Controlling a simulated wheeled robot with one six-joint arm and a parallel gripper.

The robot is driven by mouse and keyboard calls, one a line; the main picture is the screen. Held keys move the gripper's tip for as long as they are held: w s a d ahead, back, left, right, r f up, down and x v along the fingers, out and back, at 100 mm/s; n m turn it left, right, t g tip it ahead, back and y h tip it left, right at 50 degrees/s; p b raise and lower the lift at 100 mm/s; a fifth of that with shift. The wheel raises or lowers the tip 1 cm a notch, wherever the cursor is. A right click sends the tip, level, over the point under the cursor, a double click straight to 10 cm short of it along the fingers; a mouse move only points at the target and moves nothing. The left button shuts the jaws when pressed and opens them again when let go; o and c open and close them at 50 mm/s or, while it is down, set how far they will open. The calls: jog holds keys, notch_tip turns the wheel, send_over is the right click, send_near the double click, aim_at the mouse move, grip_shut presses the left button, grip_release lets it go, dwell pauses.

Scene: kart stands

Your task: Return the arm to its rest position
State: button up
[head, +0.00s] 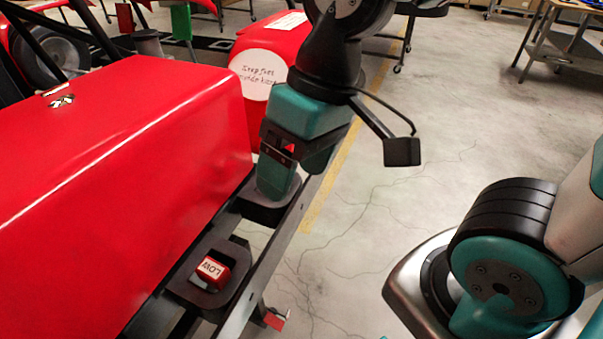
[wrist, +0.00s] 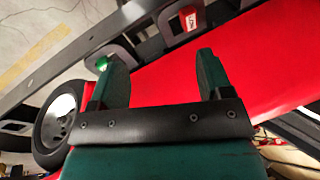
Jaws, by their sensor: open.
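My gripper (head: 275,180) is at the side rail of the red kart in the head view, fingers pointing down over a dark holder (head: 262,212). In the wrist view my gripper (wrist: 160,65) has its two teal fingers wide apart, with nothing held between them. Past the fingertips, a red block marked LOW (wrist: 182,22) sits in a second dark holder; the head view shows this block (head: 212,270) nearer the camera. A small bright green spot (wrist: 101,63) shows by the left finger at the first holder; what it belongs to is partly hidden.
The red kart body (head: 110,150) fills the left, close beside my gripper. A red part with a white lettered disc (head: 262,74) stands behind. Concrete floor (head: 400,215) to the right is open. A workbench (head: 565,45) stands at the far right.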

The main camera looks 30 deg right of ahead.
jog(key=s+n, duration=0.2)
jog(key=shift+s+a+r+n+y, duration=0.1)
jog(key=shift+s+a+n+y, duration=0.2)
jog(key=shift+s+a, duration=0.1)
notch_tip(320, 180, up, 3)
jog(key=p, duration=0.2)
jog(key=shift+f+p, duration=0.2)
jog(key=shift+p, duration=0.1)
dwell(0.3)
